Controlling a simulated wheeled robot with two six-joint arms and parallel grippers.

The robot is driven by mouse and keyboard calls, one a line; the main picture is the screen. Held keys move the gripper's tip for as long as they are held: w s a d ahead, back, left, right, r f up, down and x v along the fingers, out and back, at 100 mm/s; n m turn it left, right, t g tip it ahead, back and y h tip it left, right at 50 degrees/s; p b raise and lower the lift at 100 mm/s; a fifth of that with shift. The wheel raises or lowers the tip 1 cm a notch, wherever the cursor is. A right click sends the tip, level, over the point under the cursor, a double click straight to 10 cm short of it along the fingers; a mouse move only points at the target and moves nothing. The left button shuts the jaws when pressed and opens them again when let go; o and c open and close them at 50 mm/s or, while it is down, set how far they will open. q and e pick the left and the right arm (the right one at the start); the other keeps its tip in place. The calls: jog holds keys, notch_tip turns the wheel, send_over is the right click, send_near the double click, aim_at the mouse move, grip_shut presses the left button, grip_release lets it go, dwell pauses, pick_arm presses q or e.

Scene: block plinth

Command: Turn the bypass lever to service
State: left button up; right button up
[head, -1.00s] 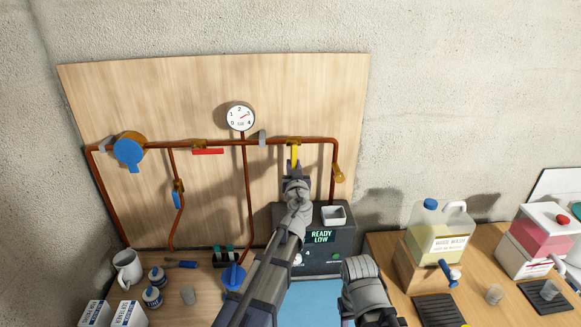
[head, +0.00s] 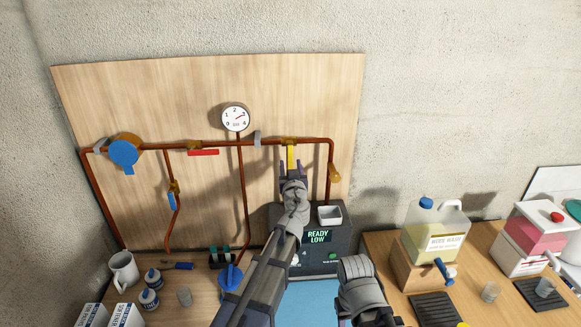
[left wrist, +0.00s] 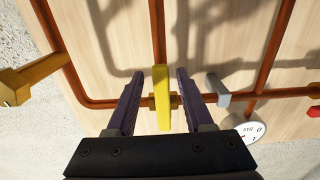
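A yellow lever (head: 291,157) hangs straight down from a brass valve on the copper pipe, right of the gauge; no label on it is readable. The left wrist view shows the yellow lever (left wrist: 162,98) between my left gripper's two fingers. My left gripper (head: 293,172) is open at the lever's lower end, with a gap on both sides of the lever in the left wrist view (left wrist: 158,75). A red lever (head: 203,152) lies level on the same pipe, further left. My right arm's wrist shows at the bottom; its fingers are not clear.
A gauge (head: 235,117) and a large blue-handled valve (head: 124,153) are on the wooden panel (head: 190,90). A grey box (head: 340,250) reading "READY LOW" stands below my left gripper. A wash jug (head: 436,228) stands on the right bench.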

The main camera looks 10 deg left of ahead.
pick_arm(q)
jog(key=v, duration=0.8)
jog(key=shift+w, duration=0.1)
jog(key=s+a+f+g+y+b, duration=0.1)
jog(key=s+f+g+b, duration=0.1)
jog(key=s+f+g, duration=0.5)
jog(key=s+a+f+g+y+b, duration=0.1)
jog(key=s+f+g+b, duration=0.2)
jog(key=f, duration=0.7)
jog(key=s+d+f+m+g+h+b, duration=0.1)
jog(key=s+d+f+m+g+h, duration=0.1)
jog(key=s, duration=0.4)
jog(key=s+d+f+m+g+h+b, duration=0.1)
jog(key=s+d+f+m+g+h, duration=0.1)
jog(key=s+d+f, duration=0.3)
jog(key=s+d+f+m+g+h+b, duration=0.1)
jog(key=s+d+f+m+g, duration=0.2)
jog(key=s, duration=0.5)
notch_tip(320, 180, down, 3)
jog(key=shift+s+d+r+g+h, duration=0.15)
jog(key=shift+s+d+g+h, duration=0.15)
jog(key=shift+s+d+h, duration=0.15)
